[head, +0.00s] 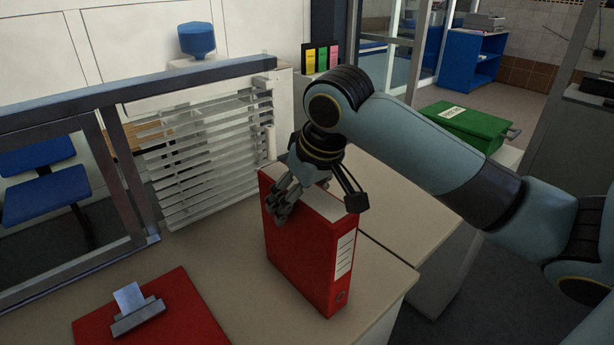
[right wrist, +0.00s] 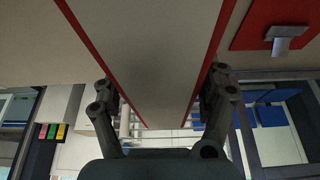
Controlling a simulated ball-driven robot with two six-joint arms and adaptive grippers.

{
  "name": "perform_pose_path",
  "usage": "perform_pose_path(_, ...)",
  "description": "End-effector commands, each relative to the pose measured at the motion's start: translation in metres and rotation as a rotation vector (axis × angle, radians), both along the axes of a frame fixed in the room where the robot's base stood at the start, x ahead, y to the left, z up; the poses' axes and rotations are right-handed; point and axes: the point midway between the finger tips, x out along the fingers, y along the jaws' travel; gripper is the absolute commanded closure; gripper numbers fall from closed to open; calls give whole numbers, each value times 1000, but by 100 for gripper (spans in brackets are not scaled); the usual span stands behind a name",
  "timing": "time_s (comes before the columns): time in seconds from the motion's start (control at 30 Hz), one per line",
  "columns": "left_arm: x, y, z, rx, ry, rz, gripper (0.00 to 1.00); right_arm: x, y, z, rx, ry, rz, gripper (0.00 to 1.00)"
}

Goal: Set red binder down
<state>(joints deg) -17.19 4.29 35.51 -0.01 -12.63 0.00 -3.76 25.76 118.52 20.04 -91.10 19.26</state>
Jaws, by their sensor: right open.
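The red binder (head: 300,250) stands upright on the desk (head: 215,268), near its right edge, with its labelled spine facing front right. My right gripper (head: 318,208) is over the binder's top from behind, open, with fingers on both sides of it. In the right wrist view the binder's pale top (right wrist: 150,50) with red cover edges runs between the two fingers (right wrist: 160,88). I cannot tell whether the fingers touch the covers. My left gripper is not in view.
A red clipboard (head: 180,310) lies on the desk at front left. A railing with white slatted blinds (head: 205,165) borders the desk at the back left. A green box (head: 465,125) stands beyond my right arm. The desk between clipboard and binder is clear.

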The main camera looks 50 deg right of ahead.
Motion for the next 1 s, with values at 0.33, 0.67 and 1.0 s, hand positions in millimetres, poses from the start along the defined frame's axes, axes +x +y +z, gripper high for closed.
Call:
perform_pose_path(0.33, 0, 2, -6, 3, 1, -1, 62, -28, 3, 71, -5, -3, 4, 23)
perform_pose_path(0.67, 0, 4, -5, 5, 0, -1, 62, -40, 6, 99, 0, 1, 1, 23)
perform_pose_path(1.0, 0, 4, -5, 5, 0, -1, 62, -40, 6, 99, 1, 1, 0, 23)
